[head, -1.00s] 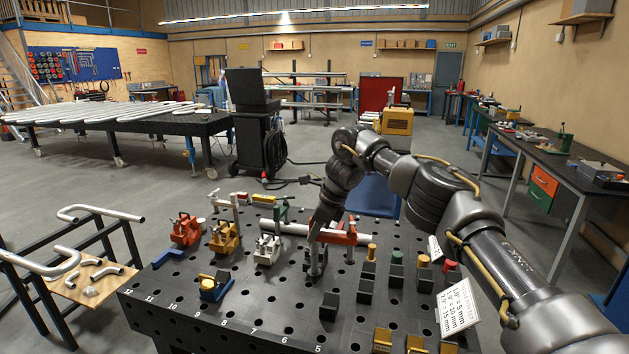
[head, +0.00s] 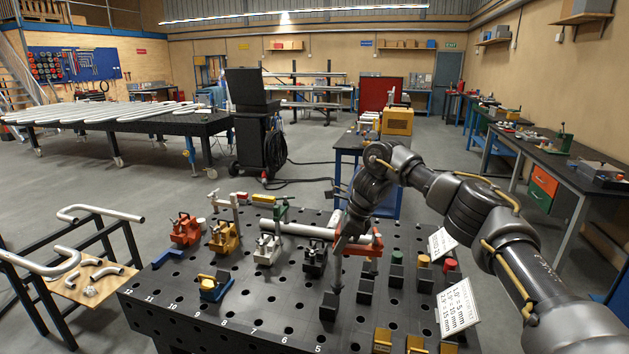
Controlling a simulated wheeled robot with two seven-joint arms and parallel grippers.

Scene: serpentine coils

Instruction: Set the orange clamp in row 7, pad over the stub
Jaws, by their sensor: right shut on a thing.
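My right gripper (head: 349,228) is shut on the orange clamp (head: 366,244), near the middle of the black fixture table (head: 250,318). The clamp's orange-red arm reaches to the right of the gripper. A dark upright part (head: 338,272) hangs below, its lower end in front of or above a small black block (head: 329,306); whether it touches is unclear. The clamp's pad is too small to make out. Row numbers run along the table's front edge, with 7 (head: 255,331) left of the gripper. I cannot pick out the stub. My left gripper is not in view.
Red (head: 185,230), yellow (head: 224,237), white (head: 268,249) and dark (head: 315,260) holders stand left of the gripper. A white tube (head: 300,230) lies behind. Colour-topped blocks and white signs (head: 457,306) stand right.

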